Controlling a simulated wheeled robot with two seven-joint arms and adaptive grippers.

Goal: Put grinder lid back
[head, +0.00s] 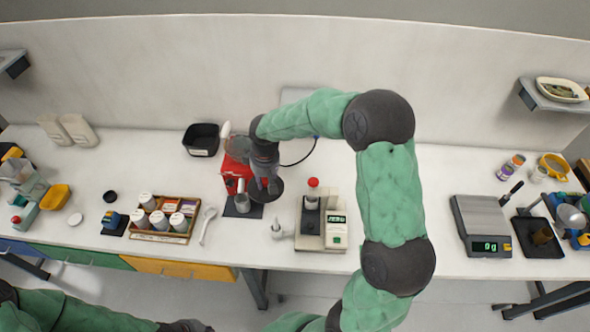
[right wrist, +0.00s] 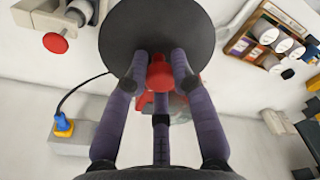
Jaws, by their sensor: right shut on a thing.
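My right gripper (head: 266,182) is shut on the red knob (right wrist: 160,74) of a dark round lid (right wrist: 158,30). In the head view the lid (head: 270,190) shows as a dark disc under the fingers, held over the front part of the red grinder (head: 232,168). The grinder's round grey top (head: 239,149) lies just behind and left of the lid. In the right wrist view red parts of the machine (right wrist: 178,106) show behind the fingers, mostly hidden.
A beige meter with a red knob (head: 322,222) stands right of the grinder. A wooden rack of jars (head: 165,218) and a white spoon (head: 207,224) lie to the left. A black bin (head: 201,139) stands behind. The bench between the meter and the scale (head: 482,225) is clear.

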